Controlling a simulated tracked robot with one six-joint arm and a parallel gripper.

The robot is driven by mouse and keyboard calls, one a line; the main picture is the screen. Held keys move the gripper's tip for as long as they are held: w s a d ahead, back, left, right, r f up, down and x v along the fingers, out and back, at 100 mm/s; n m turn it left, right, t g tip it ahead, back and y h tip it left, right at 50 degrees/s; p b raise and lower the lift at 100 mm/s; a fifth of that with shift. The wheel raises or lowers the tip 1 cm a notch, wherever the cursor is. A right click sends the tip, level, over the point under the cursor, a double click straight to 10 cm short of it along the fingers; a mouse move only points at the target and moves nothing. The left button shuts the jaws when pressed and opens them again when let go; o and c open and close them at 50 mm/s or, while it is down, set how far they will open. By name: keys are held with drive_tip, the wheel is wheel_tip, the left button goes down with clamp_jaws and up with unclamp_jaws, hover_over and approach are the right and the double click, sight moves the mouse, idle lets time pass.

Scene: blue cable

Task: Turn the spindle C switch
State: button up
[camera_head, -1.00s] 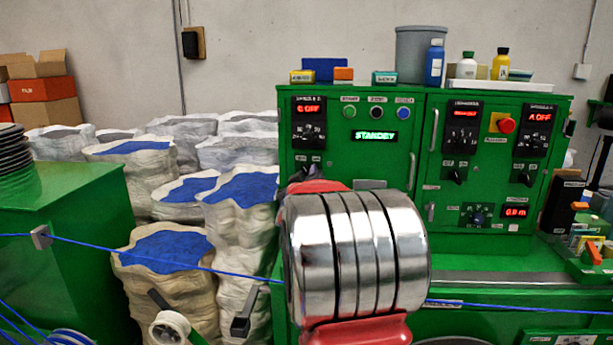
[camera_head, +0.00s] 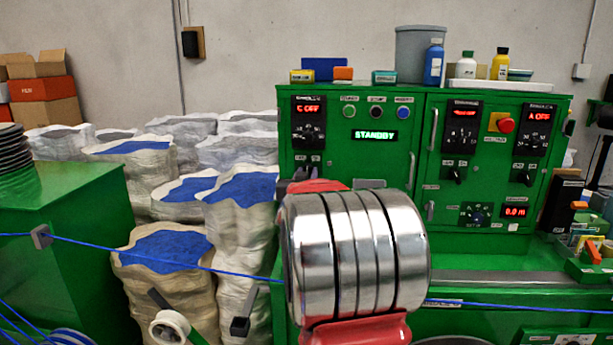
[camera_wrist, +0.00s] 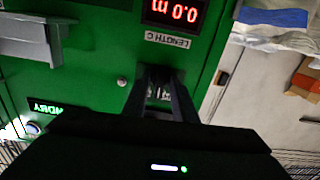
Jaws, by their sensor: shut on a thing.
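The spindle C display (camera_head: 307,107) reads "C OFF" at the upper left of the green cabinet (camera_head: 345,165) in the head view. In the wrist view, my gripper (camera_wrist: 162,76) is up against the green panel, just by the "LENGTH C" label (camera_wrist: 168,41). Its two dark fingers are shut on the spindle C switch, which is mostly hidden between and behind them. Which way the switch points cannot be seen.
The blue cable (camera_head: 150,259) runs across the front. White sacks (camera_head: 240,210) stand at left. The panel shows "STANDBY" (camera_head: 375,135). In the wrist view, a grey handle (camera_wrist: 35,30) juts out beside my gripper.

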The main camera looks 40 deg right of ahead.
drive_tip(key=m, duration=0.6)
drive_tip(key=shift+d+r+m, duration=0.1)
drive_tip(key=shift+d+m, duration=0.05)
drive_tip(key=shift+m, duration=0.25)
drive_tip(key=o, duration=0.6)
drive_tip(key=shift+o, duration=0.2)
drive_tip(key=shift+s+a, duration=0.1)
drive_tip(key=shift+a, duration=0.1)
drive_tip(key=v, duration=1.3)
drive_tip(key=shift+a, duration=0.2)
drive_tip(key=shift+s, duration=0.1)
